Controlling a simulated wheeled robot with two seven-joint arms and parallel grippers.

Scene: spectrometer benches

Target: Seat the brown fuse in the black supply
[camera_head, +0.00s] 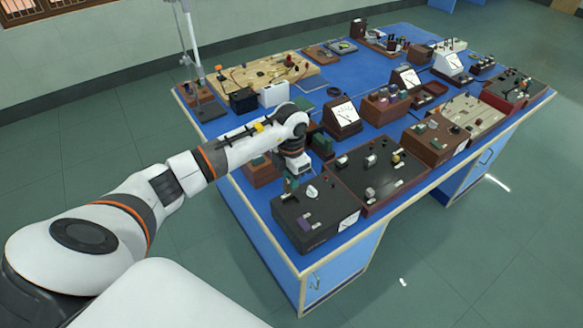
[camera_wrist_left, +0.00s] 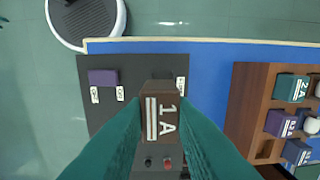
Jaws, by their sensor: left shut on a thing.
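My left gripper (camera_head: 296,182) hangs over the black supply (camera_head: 320,222) at the near left corner of the bench. In the left wrist view, its teal fingers (camera_wrist_left: 160,128) are shut on the brown fuse (camera_wrist_left: 160,118), marked "1 A". The brown fuse lies in front of the black supply (camera_wrist_left: 128,68) in this view; the gap between them cannot be judged. A purple fuse (camera_wrist_left: 102,77) sits on the supply, with small white labels beside it. The part of the supply under the brown fuse is hidden. My right gripper is not in view.
A wooden rack (camera_wrist_left: 251,108) holding teal and purple fuses stands right of the supply in the wrist view. In the head view, a large brown-edged panel with knobs (camera_head: 370,172) adjoins the supply. Meters and boxes crowd the blue bench; its back middle (camera_head: 345,75) is clearer.

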